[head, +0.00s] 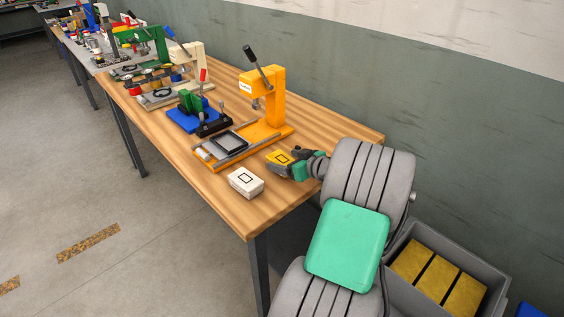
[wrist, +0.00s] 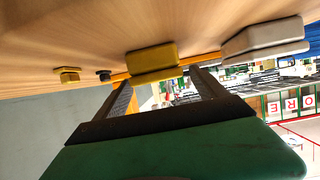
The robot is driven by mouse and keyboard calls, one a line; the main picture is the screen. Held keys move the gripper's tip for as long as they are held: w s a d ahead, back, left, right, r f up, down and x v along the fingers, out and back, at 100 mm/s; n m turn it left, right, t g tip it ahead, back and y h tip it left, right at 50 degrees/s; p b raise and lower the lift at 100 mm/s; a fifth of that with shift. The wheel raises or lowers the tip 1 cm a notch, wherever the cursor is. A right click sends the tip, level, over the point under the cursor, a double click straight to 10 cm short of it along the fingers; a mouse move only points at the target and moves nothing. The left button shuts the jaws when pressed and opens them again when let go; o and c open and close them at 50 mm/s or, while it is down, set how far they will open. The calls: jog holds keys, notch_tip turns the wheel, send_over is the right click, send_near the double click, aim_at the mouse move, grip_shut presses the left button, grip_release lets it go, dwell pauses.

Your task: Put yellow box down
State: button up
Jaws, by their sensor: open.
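The yellow box (head: 279,157), with a dark square outline on top, sits on the wooden table (head: 225,208) near its right end. In the wrist view, where the table appears at the top, the yellow box (wrist: 152,60) rests against the tabletop just beyond my fingertips. My gripper (head: 289,161) is low over the table at the box's right side. In the wrist view my gripper (wrist: 162,80) has its two fingers spread wide, one towards each side of the box. Whether a finger touches the box, I cannot tell.
A white box (head: 245,182) stands left and nearer, also in the wrist view (wrist: 262,38). A yellow-orange hand press (head: 275,95) with a long base stands behind. A blue-and-green fixture (head: 193,112) is farther left. A grey bin (head: 397,297) holding yellow pieces is below right.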

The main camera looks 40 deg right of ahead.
jog(key=shift+x, duration=1.1)
jog(key=c, duration=1.6)
